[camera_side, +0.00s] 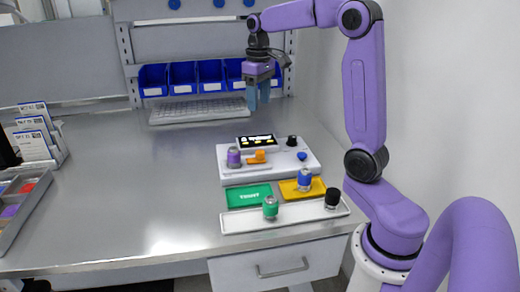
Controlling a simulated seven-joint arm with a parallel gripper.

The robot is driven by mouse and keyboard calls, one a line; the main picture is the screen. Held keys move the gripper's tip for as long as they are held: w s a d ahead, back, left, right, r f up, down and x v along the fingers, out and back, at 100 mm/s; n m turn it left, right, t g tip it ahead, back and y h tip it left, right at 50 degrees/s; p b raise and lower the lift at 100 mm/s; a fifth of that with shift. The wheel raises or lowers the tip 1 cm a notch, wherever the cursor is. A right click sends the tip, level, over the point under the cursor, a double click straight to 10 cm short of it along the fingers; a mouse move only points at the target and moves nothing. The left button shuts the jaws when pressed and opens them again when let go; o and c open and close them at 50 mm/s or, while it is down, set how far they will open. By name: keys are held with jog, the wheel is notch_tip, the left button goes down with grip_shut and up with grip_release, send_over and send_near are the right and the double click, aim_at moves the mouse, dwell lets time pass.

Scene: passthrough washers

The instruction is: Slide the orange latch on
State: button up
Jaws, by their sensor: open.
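The orange latch (260,155) is a small knob on an orange strip on top of the white device box (236,180). It sits just below the small dark display and right of a purple-topped cylinder. Which way the latch is set is too small to tell. My gripper (258,100) hangs open and empty, fingers pointing down, above the back of the table. It is well above and behind the box, apart from the latch.
A purple-topped cylinder (233,157), a black knob (291,141) and a blue knob (302,156) are on the box. In front lie a green mat (236,197), a yellow tray (288,194) and a white tray (240,222) with cylinders. A keyboard (200,109) lies behind. The table's left middle is clear.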

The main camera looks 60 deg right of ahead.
send_near(260, 152)
notch_tip(260, 152, down, 9)
jog(key=shift+d, duration=0.1)
dwell(0.5)
